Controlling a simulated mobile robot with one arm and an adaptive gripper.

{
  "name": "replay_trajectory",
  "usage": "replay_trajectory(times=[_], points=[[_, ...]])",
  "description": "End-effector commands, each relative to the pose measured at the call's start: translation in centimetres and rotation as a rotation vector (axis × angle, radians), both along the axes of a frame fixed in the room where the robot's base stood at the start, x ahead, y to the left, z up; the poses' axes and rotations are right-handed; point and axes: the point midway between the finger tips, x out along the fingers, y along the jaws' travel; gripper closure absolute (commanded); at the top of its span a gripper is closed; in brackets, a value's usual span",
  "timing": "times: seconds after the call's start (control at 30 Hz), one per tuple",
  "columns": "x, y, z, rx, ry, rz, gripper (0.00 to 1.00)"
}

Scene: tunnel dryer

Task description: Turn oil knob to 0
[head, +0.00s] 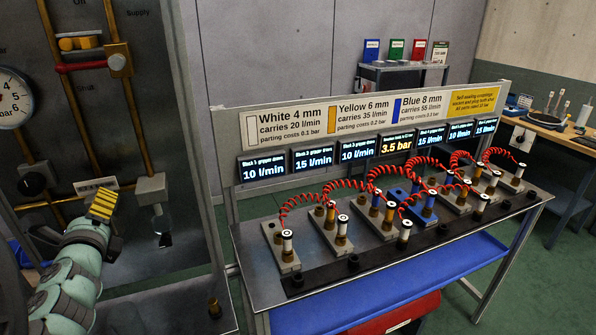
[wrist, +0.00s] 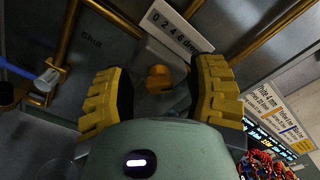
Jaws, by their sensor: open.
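My gripper (wrist: 160,92) is open, with one yellow ribbed finger on each side of the knob and gaps to both. I cannot tell how deep the fingers reach. In the head view, my gripper (head: 103,205) is in front of the panel below the scale plate (head: 97,186) and hides the knob.
Brass pipes (head: 117,90) run over the grey panel. A pressure gauge (head: 12,98), a black knob (head: 33,182) and a grey box (head: 150,189) sit around my gripper. A bench (head: 262,290) with coiled red hoses and displays stands to the right.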

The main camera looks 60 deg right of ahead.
Motion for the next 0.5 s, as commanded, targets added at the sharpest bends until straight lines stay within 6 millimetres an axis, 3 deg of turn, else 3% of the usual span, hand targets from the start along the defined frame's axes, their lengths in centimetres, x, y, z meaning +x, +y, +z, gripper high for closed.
replay_trajectory(times=[0.2,0.23,0.5], points=[[-0.07,-0.17,-0.04,0.000,0.000,-0.004,0.44],[-0.07,-0.17,-0.04,0.000,0.000,-0.004,0.39],[-0.04,-0.09,-0.05,0.000,0.001,-0.002,0.67]])
